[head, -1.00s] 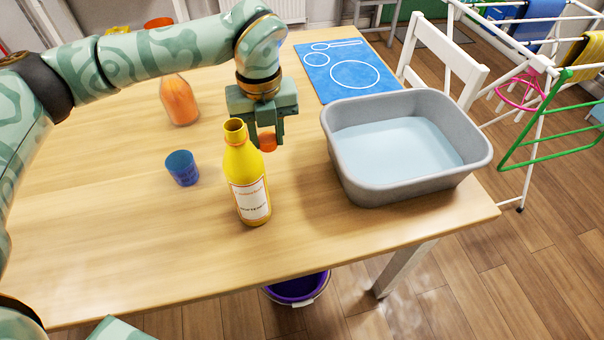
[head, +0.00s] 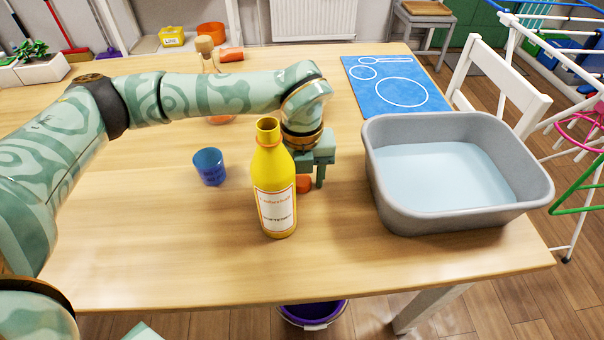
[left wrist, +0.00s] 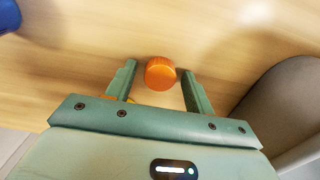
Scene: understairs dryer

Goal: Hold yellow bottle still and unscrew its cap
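The yellow bottle (head: 270,190) stands upright on the table with its neck open and uncapped. Its white label faces me. The orange cap (head: 304,183) is just right of the bottle, partly behind it, at table height. My left gripper (head: 308,180) points down over the cap, behind and to the right of the bottle. In the left wrist view the cap (left wrist: 160,73) sits between the tips of the left gripper's fingers (left wrist: 158,72), with a gap showing on each side, so the gripper is open. Whether the cap rests fully on the table is hard to tell. My right gripper is out of view.
A grey basin of water (head: 375,190) stands on the table to the right. A blue cup (head: 209,167) stands left of the bottle. A blue mat (head: 395,88) lies at the back right. An orange-filled corked bottle (head: 206,58) is partly behind my left arm. The front table is clear.

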